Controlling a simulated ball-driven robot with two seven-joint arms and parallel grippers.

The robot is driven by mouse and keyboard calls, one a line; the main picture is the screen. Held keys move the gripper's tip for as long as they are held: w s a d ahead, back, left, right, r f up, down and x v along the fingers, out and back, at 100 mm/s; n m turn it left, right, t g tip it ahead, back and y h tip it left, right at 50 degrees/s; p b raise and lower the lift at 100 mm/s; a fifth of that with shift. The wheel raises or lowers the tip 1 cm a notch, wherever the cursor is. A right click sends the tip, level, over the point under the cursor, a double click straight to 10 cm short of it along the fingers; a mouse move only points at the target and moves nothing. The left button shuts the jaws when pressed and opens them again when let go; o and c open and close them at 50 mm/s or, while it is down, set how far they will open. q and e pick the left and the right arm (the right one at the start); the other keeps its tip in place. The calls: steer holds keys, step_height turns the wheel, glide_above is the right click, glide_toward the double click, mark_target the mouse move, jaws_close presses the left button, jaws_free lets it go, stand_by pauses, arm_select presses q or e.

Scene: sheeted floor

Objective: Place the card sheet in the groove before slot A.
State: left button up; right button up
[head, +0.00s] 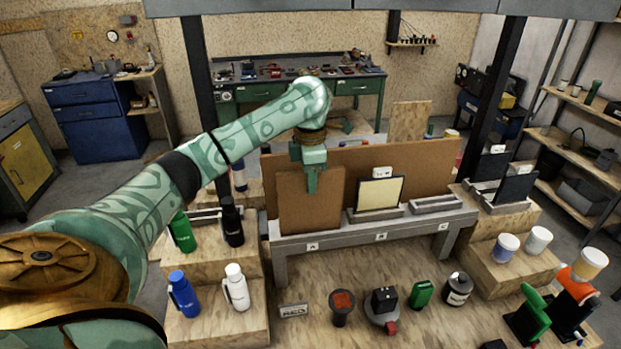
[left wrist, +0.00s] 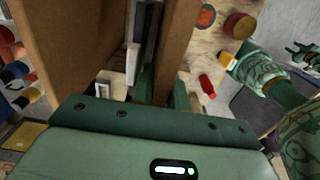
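My left gripper (head: 311,183) points down and is shut on the top edge of the brown card sheet (head: 308,208). The sheet stands upright at the left end of the grey rack (head: 340,240), behind label A (head: 312,246). I cannot tell whether its lower edge sits in the groove or is just above it. In the left wrist view the sheet (left wrist: 177,45) runs edge-on between the fingers (left wrist: 163,92). The groove and slot at A are mostly hidden by the sheet.
A large brown board (head: 415,168) stands close behind the rack. A cream sheet (head: 380,193) in a dark frame stands at label B (head: 381,237). Bottles (head: 232,222) stand on steps to the left, cups (head: 505,247) to the right. Several small items, including a jar (head: 458,290), lie in front.

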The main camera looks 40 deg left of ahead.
arm_select(q)
step_height(320, 180, up, 8)
steer(key=shift+f+p, duration=0.1)
steer(key=shift+p, duration=1)
